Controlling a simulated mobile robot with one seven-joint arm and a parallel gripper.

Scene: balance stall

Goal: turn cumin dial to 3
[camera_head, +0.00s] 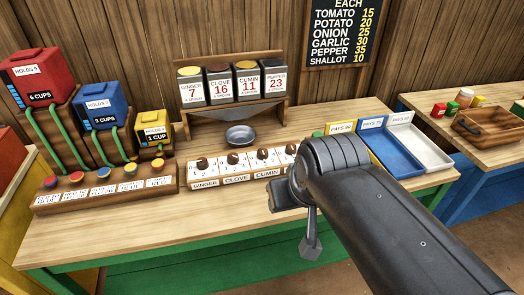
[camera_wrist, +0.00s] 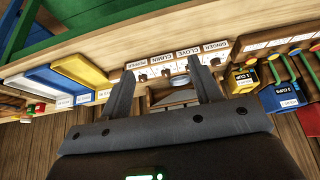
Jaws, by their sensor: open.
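The cumin dial (camera_head: 262,154) is a dark brown knob on a white numbered plate, third from the left in a row on the counter. The cumin label (camera_head: 265,173) is below it. Its pointer setting is too small to read. In the wrist view, upside down, the cumin dial (camera_wrist: 166,72) shows between my finger outlines. My gripper (camera_wrist: 160,66) is open and empty, with one finger on each side of the picture. In the head view my gripper (camera_head: 300,215) is in front of the dial row, apart from the cumin dial. My arm hides part of the pepper end.
Ginger (camera_head: 201,163) and clove (camera_head: 232,158) dials stand to the left, pepper dial (camera_head: 291,149) to the right. A metal bowl (camera_head: 240,135) sits behind, under the spice rack (camera_head: 235,103). Button panel (camera_head: 105,192) is left; blue tray (camera_head: 385,152) is right.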

